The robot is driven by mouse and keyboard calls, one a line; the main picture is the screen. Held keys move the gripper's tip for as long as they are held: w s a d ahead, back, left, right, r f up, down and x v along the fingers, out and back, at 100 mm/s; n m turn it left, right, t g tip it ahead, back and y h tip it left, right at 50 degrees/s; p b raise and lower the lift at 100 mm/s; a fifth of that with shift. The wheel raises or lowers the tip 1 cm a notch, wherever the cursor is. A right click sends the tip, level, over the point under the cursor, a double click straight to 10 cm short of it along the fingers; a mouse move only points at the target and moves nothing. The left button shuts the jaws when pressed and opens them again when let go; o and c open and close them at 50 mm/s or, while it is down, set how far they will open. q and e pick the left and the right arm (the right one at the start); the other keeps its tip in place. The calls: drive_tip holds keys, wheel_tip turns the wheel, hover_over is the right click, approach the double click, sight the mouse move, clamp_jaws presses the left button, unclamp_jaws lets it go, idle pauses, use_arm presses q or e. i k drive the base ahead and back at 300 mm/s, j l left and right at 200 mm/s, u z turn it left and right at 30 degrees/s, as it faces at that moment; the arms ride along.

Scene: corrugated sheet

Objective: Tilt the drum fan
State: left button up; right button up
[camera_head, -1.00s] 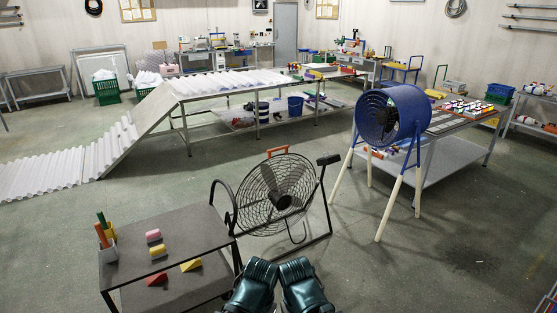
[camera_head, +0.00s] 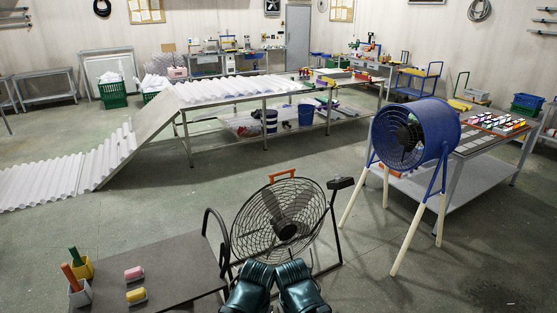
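The blue drum fan (camera_head: 436,126) stands on the floor at the right, raised on a stand with blue brackets and long pale legs. Its round dark grille faces left and toward me. A black cage fan (camera_head: 264,219) with an orange handle stands nearer, on a floor frame in the middle. Two dark teal parts of my own arms show at the bottom centre, in front of the cage fan. My gripper fingers do not show, and nothing of mine touches the drum fan.
A grey table (camera_head: 185,255) with pen cups and small coloured blocks is close at lower left. A grey workbench (camera_head: 481,176) stands right behind the drum fan. A long table (camera_head: 235,95) with white corrugated sheets is farther back. Floor at right front is clear.

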sight(284, 229)
drive_tip(key=i+l, duration=0.2)
drive_tip(key=i, duration=0.35)
drive_tip(key=i+l+u, duration=0.15)
drive_tip(key=i, duration=0.35)
drive_tip(key=i+l, duration=0.25)
drive_tip(key=i, duration=0.25)
drive_tip(key=i+l+u, duration=0.1)
drive_tip(key=i+l, duration=0.15)
drive_tip(key=i, duration=0.3)
drive_tip(key=i+l, duration=0.3)
drive_tip(key=i, duration=0.2)
drive_tip(key=u, duration=0.05)
